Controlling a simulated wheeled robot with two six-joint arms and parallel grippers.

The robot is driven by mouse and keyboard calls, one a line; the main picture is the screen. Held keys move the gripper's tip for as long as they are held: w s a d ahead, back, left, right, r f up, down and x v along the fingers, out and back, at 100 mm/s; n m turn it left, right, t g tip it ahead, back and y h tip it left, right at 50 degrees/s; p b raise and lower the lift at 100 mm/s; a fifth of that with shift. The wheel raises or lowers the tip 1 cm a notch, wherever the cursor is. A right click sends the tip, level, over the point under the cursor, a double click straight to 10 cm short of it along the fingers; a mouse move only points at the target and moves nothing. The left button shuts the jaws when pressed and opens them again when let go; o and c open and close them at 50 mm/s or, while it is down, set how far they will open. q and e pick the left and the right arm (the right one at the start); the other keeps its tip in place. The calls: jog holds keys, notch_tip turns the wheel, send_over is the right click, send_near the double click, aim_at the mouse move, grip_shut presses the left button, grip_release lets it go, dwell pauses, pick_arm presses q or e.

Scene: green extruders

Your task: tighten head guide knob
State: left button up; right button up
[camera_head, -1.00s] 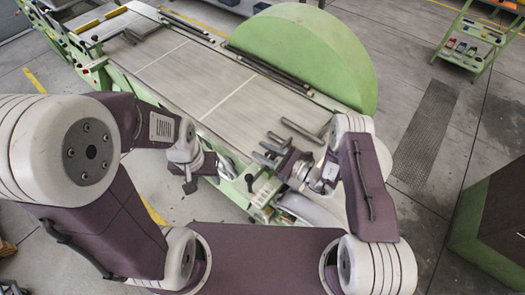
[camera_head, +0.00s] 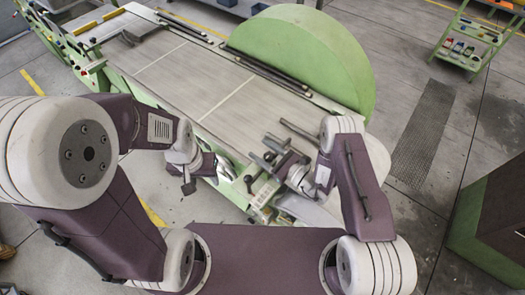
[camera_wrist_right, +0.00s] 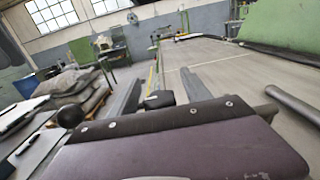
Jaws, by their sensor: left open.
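The right gripper (camera_head: 268,152) is at the near edge of the green machine, with its two grey fingers apart. In the right wrist view the fingers (camera_wrist_right: 160,88) stand either side of a small black knob (camera_wrist_right: 158,99). Whether either finger touches the knob is unclear. In the head view the knob is mostly hidden between the fingers. A black ball on a lever (camera_wrist_right: 71,115) shows left of the fingers in the right wrist view. The left gripper (camera_head: 222,168) is open, left of the right one, by the machine's near side; its fingertips are hard to make out.
The machine's long grey bed (camera_head: 175,75) runs to the upper left. A grey bar (camera_head: 300,133) lies close to the right gripper, and a large green rounded cover (camera_head: 305,55) stands behind. A green shelf cart (camera_head: 470,40) stands far right, with open floor before it.

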jog(key=shift+s+d+f, duration=0.15)
jog(key=shift+d, duration=0.05)
jog(key=b+v, duration=0.2)
jog(key=v, duration=0.6)
jog(key=shift+s+d, duration=0.2)
